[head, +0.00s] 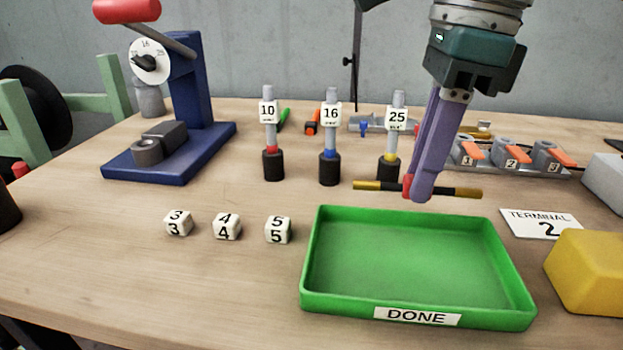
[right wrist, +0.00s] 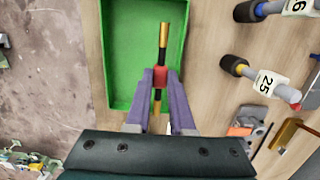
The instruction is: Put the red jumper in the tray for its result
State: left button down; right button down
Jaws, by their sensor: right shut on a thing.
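The red jumper (head: 460,192) is a thin rod with gold and black lengths and a red middle. My right gripper (head: 416,194) is shut on its red middle and holds it level, near the tray's back edge in the head view. In the right wrist view the jumper (right wrist: 163,42) lies between the purple fingers (right wrist: 160,78), above the tray (right wrist: 117,60). The green tray (head: 417,312), labelled DONE, is empty on the table. My left gripper is not in view.
Cubes marked 3 (head: 178,224), 4 (head: 227,227) and 5 (head: 278,230) sit left of the tray. Tools marked 10 (head: 268,112), 16 (head: 331,114) and 25 (head: 397,118) stand behind. A yellow block (head: 588,272) and a TERMINAL 2 card (head: 541,223) lie right.

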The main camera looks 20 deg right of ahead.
aim_at(401, 246)
notch_tip(401, 246, down, 6)
jog(key=shift+f+b, duration=0.25)
jog(key=shift+b, duration=0.05)
jog(key=shift+f, duration=0.1)
jog(key=c, duration=1.1)
grip_release()
jog(key=shift+o, duration=0.2)
jog(key=shift+r, duration=0.3)
jog(key=r, duration=0.7)
jog(key=d+r+p, duration=0.1)
jog(key=r, duration=0.2)
jog(key=shift+s+r, duration=0.25)
jog(key=shift+r, duration=0.1)
jog(key=shift+s+d+r, duration=0.1)
jog(key=shift+r, duration=0.4)
